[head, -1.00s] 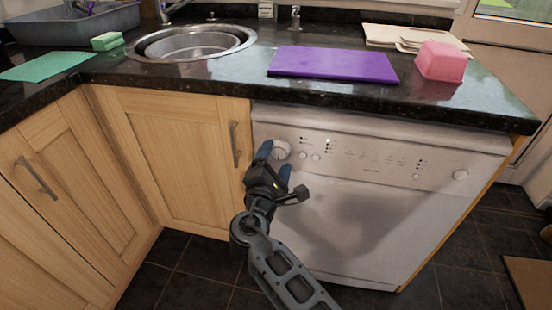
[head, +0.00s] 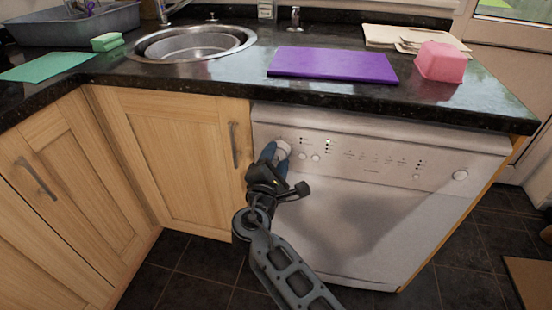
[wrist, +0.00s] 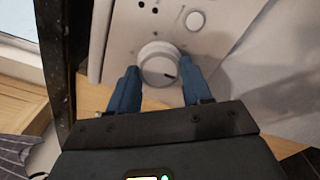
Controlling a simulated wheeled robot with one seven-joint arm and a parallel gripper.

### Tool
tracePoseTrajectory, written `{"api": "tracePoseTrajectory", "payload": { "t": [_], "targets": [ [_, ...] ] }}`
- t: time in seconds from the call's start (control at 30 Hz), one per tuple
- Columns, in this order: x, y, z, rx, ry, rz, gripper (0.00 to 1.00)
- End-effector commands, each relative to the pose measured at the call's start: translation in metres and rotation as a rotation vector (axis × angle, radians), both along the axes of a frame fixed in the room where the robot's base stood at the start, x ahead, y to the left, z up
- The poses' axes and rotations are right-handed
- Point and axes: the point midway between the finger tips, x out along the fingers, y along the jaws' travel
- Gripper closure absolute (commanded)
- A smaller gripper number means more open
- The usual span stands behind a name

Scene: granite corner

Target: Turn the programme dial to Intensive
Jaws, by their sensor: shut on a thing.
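The white dishwasher (head: 370,215) stands under the counter with its control panel facing me. Its programme dial (head: 284,149) is at the left end of the panel, partly hidden by my gripper (head: 276,153). In the wrist view the round white dial (wrist: 159,62) sits between the two blue fingers of my gripper (wrist: 157,80), one on each side. The gripper is shut on the dial. A dark pointer mark shows at the dial's lower right in the wrist view. The programme labels are too small to read.
A white button (wrist: 194,20) and small dark indicators lie beside the dial. The granite counter (head: 220,82) overhangs above, with a purple board (head: 333,64) and pink block (head: 441,62) on it. A cabinet handle (head: 235,145) stands out just left of my gripper.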

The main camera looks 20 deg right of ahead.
Motion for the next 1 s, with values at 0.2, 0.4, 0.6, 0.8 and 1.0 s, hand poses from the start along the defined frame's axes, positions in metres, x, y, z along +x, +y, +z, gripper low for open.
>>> {"api": "tracePoseTrajectory", "payload": {
  "t": [0.2, 0.4, 0.6, 0.8, 1.0],
  "targets": [
    [-0.0003, -0.0002, -0.0012, 0.011, -0.007, -0.001, 0.81],
    [-0.0002, -0.0009, -0.0036, 0.069, -0.048, -0.002, 0.81],
    [-0.0001, -0.0005, -0.005, 0.184, -0.134, -0.001, 0.81],
    [0.0, -0.0003, -0.0056, 0.335, -0.244, -0.001, 0.81],
    [0.0002, -0.0002, -0.005, 0.488, -0.356, 0.0, 0.81]
  ]
}}
